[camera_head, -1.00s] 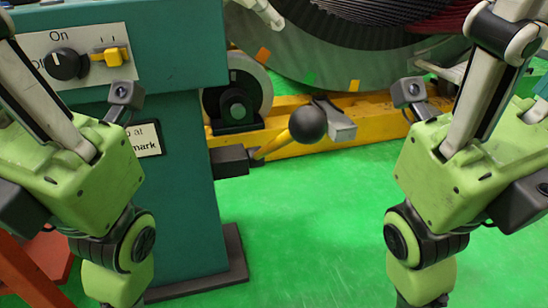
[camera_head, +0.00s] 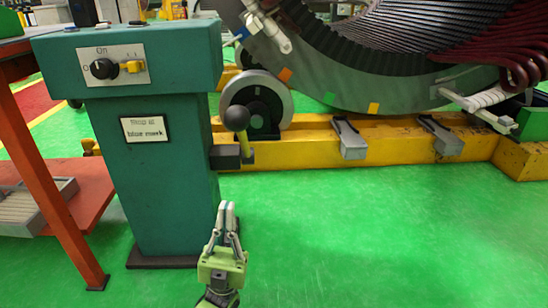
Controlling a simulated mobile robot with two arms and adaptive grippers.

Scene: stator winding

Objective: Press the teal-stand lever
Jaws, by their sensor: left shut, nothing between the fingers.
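The teal stand (camera_head: 165,200) is upright at the left, with a control panel on top and a "Stop at blue mark" label on its front. Its lever has a black ball knob (camera_head: 236,118) on a short yellow shaft (camera_head: 245,146), nearly upright, coming out of a black block on the stand's right side. My left gripper (camera_head: 228,206) is shut and empty, pointing up in the picture below the lever. It is apart from the lever and overlaps the stand's lower right edge. My right gripper is out of view.
A large stator (camera_head: 385,85) rests behind on a roller (camera_head: 258,100) and a yellow base frame (camera_head: 390,140). An orange-legged table (camera_head: 45,170) stands at the left. The green floor (camera_head: 370,240) to the right is clear.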

